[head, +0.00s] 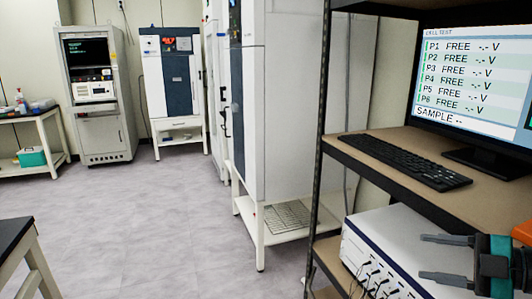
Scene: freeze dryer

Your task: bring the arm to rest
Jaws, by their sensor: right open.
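My right gripper (424,257) is at the lower right of the head view. Its two dark fingers point left and stand apart, with nothing between them. It shows in front of a white instrument box (395,237) on the lower shelf; I cannot tell how far apart they are. My left gripper is not in view.
A rack shelf (375,158) bears a black keyboard (405,161) and a monitor (473,75) listing P1 to P6 as FREE. A tall white cabinet (290,110) stands left of it. A dark-topped table (14,234) is at lower left. The grey floor (150,230) between is clear.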

